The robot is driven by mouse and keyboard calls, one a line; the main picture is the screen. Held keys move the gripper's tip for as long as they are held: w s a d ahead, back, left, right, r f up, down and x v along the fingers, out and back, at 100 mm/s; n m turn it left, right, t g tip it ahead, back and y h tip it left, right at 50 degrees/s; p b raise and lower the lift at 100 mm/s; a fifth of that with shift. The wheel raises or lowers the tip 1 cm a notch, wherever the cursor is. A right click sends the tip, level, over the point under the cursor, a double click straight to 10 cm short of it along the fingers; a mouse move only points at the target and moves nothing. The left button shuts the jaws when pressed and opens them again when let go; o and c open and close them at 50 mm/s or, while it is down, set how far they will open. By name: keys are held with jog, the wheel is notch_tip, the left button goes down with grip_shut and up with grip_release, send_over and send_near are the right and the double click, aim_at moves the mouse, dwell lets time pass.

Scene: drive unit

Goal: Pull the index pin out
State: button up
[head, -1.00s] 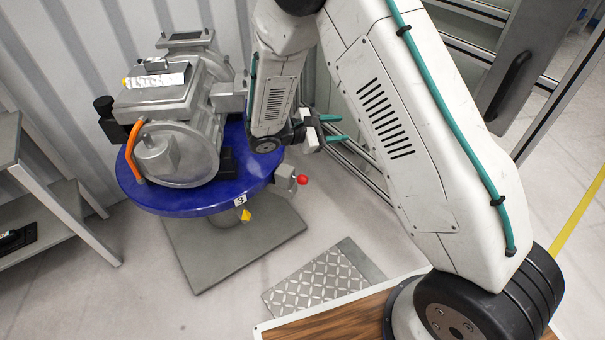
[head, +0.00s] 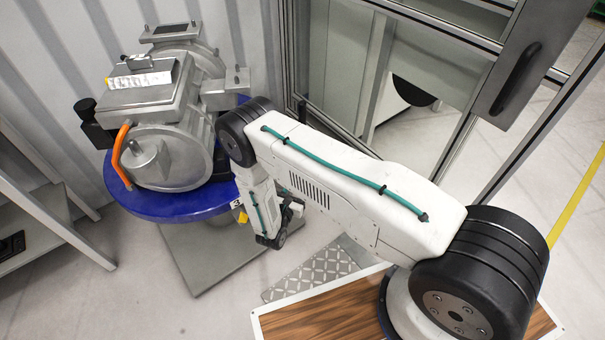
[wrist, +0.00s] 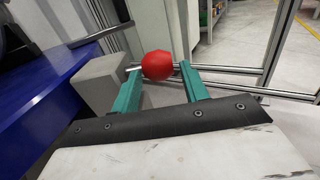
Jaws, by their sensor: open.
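The index pin shows its red ball knob (wrist: 157,65) in the wrist view, with a short metal shaft to its left running towards a grey block (wrist: 98,82) beside the blue round table (wrist: 38,98). My gripper (wrist: 161,69) is open, with one teal finger on each side of the knob near the fingertips. I cannot tell whether either finger touches it. In the head view my arm hides the knob and block at the right of the blue table (head: 165,207). The fingertips are also hidden there.
A grey drive unit (head: 170,150) with an orange handle (head: 118,150) sits on the blue table. A grey shelf (head: 45,225) stands at the left. A metal-framed panel with a dark handle (head: 515,80) is at the right. Pale floor shows in front.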

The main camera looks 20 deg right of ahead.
jog(key=x, duration=0.5)
jog(key=shift+w+d, duration=0.2)
jog(key=shift+w, duration=0.15)
